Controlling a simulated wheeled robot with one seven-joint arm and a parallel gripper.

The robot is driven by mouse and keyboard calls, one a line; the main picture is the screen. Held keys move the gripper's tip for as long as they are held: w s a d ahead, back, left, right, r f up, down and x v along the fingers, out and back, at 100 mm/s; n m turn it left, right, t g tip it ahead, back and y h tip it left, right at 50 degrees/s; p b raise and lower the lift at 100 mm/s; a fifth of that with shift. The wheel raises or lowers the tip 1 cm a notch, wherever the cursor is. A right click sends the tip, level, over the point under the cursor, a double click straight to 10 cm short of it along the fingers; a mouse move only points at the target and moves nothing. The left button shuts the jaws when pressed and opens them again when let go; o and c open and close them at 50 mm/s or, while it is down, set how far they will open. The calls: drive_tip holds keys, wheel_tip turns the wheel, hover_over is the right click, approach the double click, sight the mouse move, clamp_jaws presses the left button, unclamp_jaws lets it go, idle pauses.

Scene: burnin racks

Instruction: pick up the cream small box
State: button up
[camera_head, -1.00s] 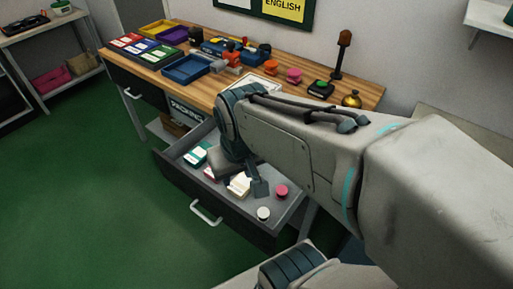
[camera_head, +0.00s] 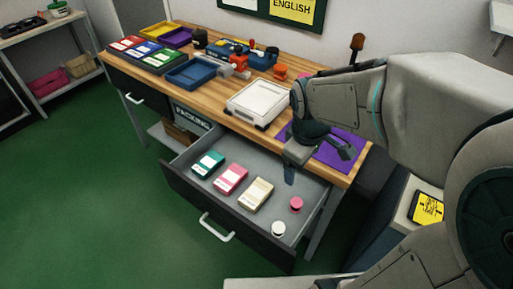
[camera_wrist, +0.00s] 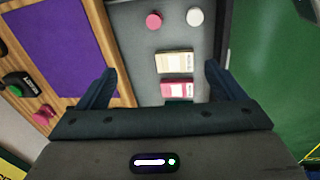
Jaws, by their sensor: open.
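The cream small box (camera_head: 255,195) lies flat in the open drawer (camera_head: 240,152), to the right of a pink box (camera_head: 230,178) and a teal box (camera_head: 208,164). In the wrist view the cream box (camera_wrist: 174,62) shows between and beyond my fingers, with the pink box (camera_wrist: 177,88) just nearer. My gripper (camera_head: 290,172) is above the drawer's right back part, apart from the box. In the wrist view my gripper (camera_wrist: 158,75) is open with nothing between its fingers. The teal box is mostly hidden there by the gripper body.
A pink round piece (camera_head: 296,203) and a white round piece (camera_head: 278,228) stand in the drawer near the cream box. The wooden tabletop (camera_head: 212,93) above holds a white device (camera_head: 258,103), a purple mat (camera_head: 340,150) and coloured trays. Green floor (camera_head: 80,200) is free at left.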

drive_tip(key=w+a+f+n+g, duration=0.1)
drive_tip(key=w+a+f+n, duration=0.4)
drive_tip(key=n, duration=0.4)
drive_tip(key=n+b, duration=0.2)
drive_tip(key=n, duration=0.8)
hover_over(256, 192)
drive_tip(key=shift+g+y, duration=0.3)
drive_tip(key=shift+g, duration=0.1)
wheel_tip(256, 192, down, 18)
drive_tip(key=shift+s+d+f, duration=0.1)
drive_tip(key=shift+f+p, duration=0.35)
drive_tip(key=shift+f, duration=2.45)
drive_tip(key=shift+c, duration=0.3)
drive_tip(key=c, duration=1.1)
